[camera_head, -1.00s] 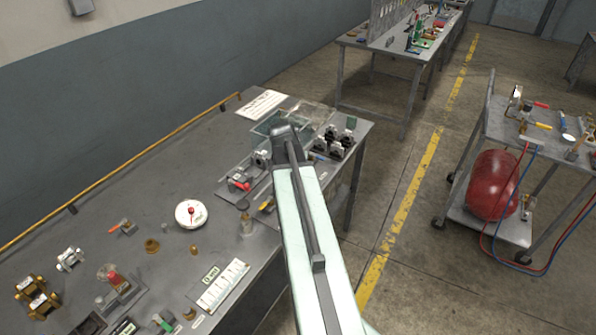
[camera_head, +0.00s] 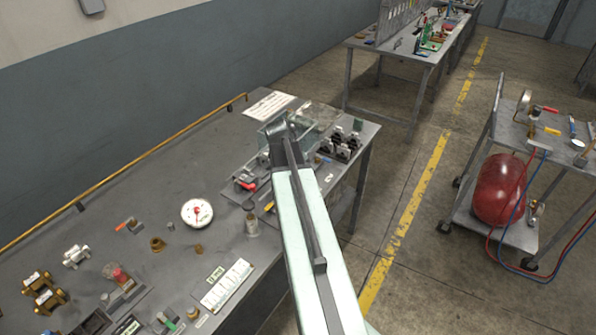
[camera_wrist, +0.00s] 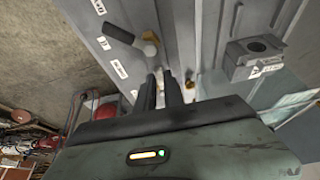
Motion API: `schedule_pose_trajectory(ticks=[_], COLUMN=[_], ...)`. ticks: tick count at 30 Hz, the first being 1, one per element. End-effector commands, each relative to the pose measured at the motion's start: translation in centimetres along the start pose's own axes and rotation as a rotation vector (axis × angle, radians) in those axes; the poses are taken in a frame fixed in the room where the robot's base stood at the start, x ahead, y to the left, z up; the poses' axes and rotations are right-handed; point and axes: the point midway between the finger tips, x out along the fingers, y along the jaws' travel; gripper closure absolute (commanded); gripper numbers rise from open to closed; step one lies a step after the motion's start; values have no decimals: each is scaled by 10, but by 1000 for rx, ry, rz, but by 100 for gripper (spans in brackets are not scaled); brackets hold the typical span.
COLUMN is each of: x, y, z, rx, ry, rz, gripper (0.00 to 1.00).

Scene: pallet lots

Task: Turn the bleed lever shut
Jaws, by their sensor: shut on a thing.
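In the wrist view my gripper (camera_wrist: 163,88) has its two dark fingers close together over a grey fixture with small white labels. It is shut on a small part that the fingers mostly hide; it appears to be the bleed lever, but its angle cannot be read. Just beyond the fingertips is a dark handle (camera_wrist: 118,33) on a pale round fitting (camera_wrist: 150,47), apart from the fingers. In the head view my arm hides the fingertips, at the far right part of the bench. A red-handled valve (camera_head: 247,183) lies just left of my arm.
The grey bench (camera_head: 135,205) carries a white gauge (camera_head: 197,212), brass fittings (camera_head: 43,293) and a label card (camera_head: 227,284). Black clamps (camera_head: 343,142) stand right of my gripper. A cart with a red tank (camera_head: 499,188) is to the right. Open floor lies between.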

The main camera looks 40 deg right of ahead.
Motion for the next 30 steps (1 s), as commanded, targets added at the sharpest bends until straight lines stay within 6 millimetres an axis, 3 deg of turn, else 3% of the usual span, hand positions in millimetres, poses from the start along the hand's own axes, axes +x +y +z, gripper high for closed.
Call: schedule_pose_trajectory(ticks=[1, 3, 14, 17, 27, 30], x=[0, 0, -3, -14, -75, -81], y=[-1, -1, 0, 0, -1, -1], z=[1, 1, 0, -1, -2, -1], rx=[1, 1, 0, -1, -1, 0], ry=[-1, -1, 0, 0, -1, -1], rz=[-3, -3, -1, -1, -3, -2], gripper=[83, 66, 66, 66, 66, 66])
